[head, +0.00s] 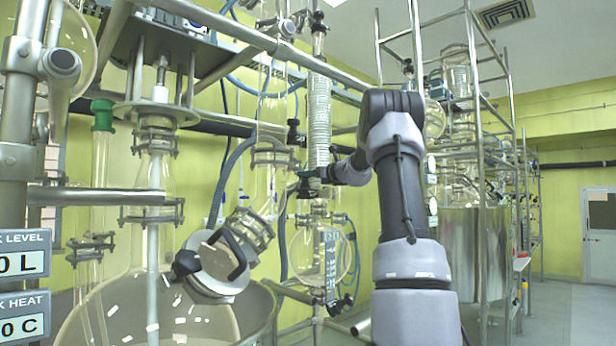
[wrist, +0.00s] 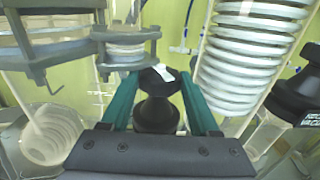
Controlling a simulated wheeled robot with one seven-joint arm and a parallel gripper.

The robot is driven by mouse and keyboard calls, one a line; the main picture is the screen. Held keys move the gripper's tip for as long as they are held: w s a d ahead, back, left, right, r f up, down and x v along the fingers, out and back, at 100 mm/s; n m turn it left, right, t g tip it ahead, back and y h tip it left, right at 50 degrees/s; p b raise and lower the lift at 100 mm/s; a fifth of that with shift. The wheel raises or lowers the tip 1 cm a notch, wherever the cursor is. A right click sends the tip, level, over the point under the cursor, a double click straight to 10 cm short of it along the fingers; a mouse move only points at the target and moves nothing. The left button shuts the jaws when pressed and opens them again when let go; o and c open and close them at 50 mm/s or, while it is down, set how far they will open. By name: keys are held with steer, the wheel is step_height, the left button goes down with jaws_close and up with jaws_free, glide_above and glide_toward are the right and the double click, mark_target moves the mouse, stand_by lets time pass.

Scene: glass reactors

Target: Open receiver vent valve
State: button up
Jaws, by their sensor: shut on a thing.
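In the wrist view, a black valve knob (wrist: 157,112) with a rounded cap and a wider ribbed base sits between the two teal fingers of my gripper (wrist: 158,80). The fingers are shut on it, one on each side. In the head view my arm reaches up and left, and my gripper (head: 308,184) is at the glass column just above the round glass receiver (head: 306,252). The gripped knob is too small and covered to make out there. I cannot tell how far the valve is turned.
A coiled glass condenser (head: 319,115) rises close by; it also shows right of my fingers in the wrist view (wrist: 255,50). Metal clamps (wrist: 125,48) sit close on the left. A large reactor vessel (head: 235,325) stands at the front left. Steel pipes cross the frame.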

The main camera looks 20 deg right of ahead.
steer(key=n+g+y, duration=0.1)
steer(key=y, duration=0.1)
steer(key=n+g+y, duration=0.1)
steer(key=n+y, duration=0.1)
steer(key=n+g+y, duration=0.2)
steer(key=shift+w+d+y, duration=0.25)
steer(key=shift+d+y, duration=0.15)
steer(key=shift+n+g+y, duration=1.1)
steer(key=shift+g, duration=0.2)
steer(key=shift+n+g, duration=0.3)
steer(key=shift+g, duration=0.1)
steer(key=o, duration=1.4)
steer(key=shift+r, duration=0.1)
